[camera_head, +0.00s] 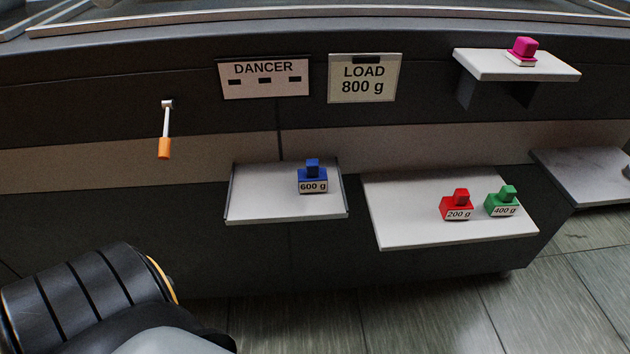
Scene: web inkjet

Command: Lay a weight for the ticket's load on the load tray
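The ticket (364,78) reads LOAD 800 g and is fixed to the dark machine front. Below it at left is a white tray (255,195) with a thin dark rim. A blue weight (312,170) marked 600 g sits on its right part. On the wider white shelf (405,220) to the right stand a red weight (457,201) marked 200 g and a green weight (507,197) marked 400 g. Part of my arm shows at the lower left. Neither gripper is in view.
A magenta block (523,47) sits on a small white base on the upper right shelf (480,65). A DANCER plate (264,78) and an orange-tipped lever (164,147) are at left. A grey shelf (590,175) is at the right edge. The wide shelf's left half is bare.

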